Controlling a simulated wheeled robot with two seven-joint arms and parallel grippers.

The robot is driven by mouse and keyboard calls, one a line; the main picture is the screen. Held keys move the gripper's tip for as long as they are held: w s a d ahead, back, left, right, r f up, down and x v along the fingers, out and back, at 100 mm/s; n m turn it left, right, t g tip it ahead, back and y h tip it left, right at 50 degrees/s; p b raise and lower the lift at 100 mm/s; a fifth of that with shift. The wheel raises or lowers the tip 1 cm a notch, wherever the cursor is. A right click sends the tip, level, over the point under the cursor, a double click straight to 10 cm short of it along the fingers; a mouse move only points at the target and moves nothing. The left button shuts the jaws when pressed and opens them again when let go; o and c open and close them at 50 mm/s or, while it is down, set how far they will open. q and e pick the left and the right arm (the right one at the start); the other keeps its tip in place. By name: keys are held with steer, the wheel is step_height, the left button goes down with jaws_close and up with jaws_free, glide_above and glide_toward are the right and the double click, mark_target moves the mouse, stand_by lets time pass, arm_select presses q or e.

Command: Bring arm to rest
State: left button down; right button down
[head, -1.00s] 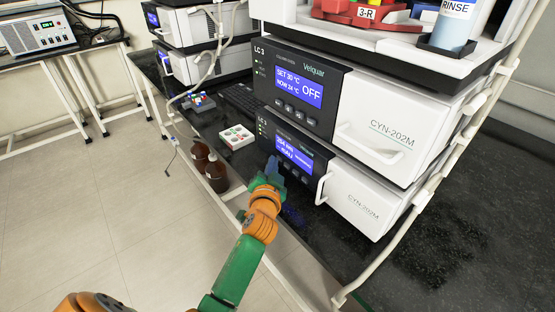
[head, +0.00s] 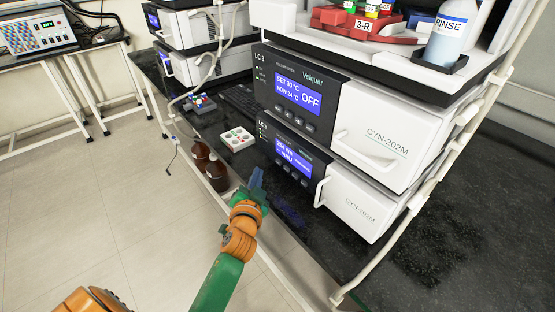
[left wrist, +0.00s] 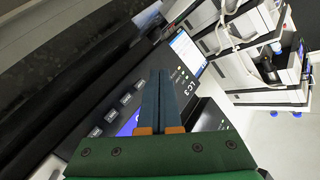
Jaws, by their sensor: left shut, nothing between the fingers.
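My left arm comes in from the bottom left of the head view, with green and orange links. Its gripper (head: 256,180) has blue fingers and is shut and empty. It is in front of the lower LC 3 unit (head: 293,158), left of that unit's white door handle, near the bench's front edge. In the left wrist view the two blue fingers (left wrist: 159,98) lie side by side, with the LC 3 panel (left wrist: 120,112) and its buttons behind them. Whether the fingers touch the panel cannot be told. My right gripper is not in view.
An upper LC 3 unit (head: 300,95) reading OFF stands on the lower one. A white tray of vials (head: 237,139) lies on the black bench (head: 440,240). Brown bottles (head: 216,172) stand below the bench edge. A RINSE bottle (head: 452,40) and red rack (head: 365,22) are on top.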

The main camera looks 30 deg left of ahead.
arm_select(q)
steer(key=shift+s+a, duration=0.25)
steer(key=shift+s, duration=0.4)
